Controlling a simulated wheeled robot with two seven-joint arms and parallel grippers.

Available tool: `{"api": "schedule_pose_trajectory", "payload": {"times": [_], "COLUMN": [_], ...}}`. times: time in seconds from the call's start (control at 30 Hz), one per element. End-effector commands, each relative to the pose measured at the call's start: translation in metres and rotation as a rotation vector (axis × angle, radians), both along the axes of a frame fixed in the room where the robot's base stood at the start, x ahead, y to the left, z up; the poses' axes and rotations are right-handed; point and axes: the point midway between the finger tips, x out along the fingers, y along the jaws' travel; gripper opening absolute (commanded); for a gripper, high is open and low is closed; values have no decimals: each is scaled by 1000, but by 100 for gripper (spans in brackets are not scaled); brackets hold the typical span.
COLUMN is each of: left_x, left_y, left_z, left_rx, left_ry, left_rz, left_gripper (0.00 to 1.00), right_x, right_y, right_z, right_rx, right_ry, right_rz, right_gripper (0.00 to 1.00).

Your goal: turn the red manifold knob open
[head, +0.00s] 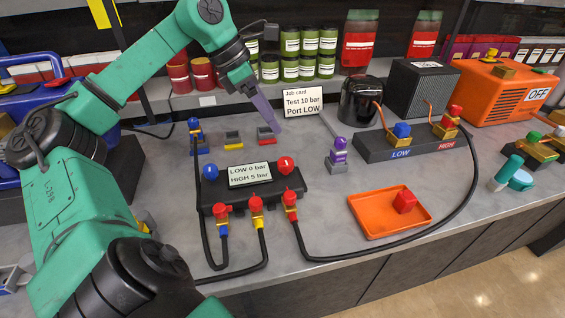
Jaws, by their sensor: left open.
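The black manifold (252,196) stands on the grey bench in the middle of the head view. Its front label reads LOW 0 bar and HIGH 5 bar. The red manifold knob (286,165) is on its top right, with a white mark on its face. A blue knob (210,172) is on its top left. My left gripper (268,120) is open, with purple fingers pointing down. It is behind and above the manifold, apart from the red knob, near a small red-based block (266,137). My right gripper is not in view.
Black hoses (360,256) run from the manifold's front fittings. A purple-topped fitting (339,152), a job card (303,102) and a LOW/HIGH block (378,150) stand behind. An orange machine (500,92) reads OFF.

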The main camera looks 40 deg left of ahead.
Motion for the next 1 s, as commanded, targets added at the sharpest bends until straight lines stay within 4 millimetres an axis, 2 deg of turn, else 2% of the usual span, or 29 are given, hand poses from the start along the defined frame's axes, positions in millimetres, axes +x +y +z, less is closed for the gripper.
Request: {"api": "schedule_pose_trajectory", "payload": {"times": [0.07, 0.17, 0.47, 0.6, 0.7, 0.8, 1.0], "left_x": [-14, -15, 8, 19, 25, 27, 28], "left_y": [15, 16, -2, -10, -14, -16, -16], "left_z": [0, -7, -77, -107, -121, -130, -132], "left_rx": [63, 76, 70, 68, 68, 69, 70], "left_ry": [40, 55, 56, 56, 55, 56, 54], "left_rz": [13, 14, 10, 10, 12, 12, 12], "left_gripper": [79, 79, 79, 79, 79, 79, 79], "right_x": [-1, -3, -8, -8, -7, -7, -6], "right_y": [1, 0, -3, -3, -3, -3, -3], "right_z": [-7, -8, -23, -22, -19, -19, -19], "right_rx": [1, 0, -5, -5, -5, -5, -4], "right_ry": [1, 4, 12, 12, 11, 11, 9], "right_rz": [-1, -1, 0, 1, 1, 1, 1], "right_gripper": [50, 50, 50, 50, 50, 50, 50]}}
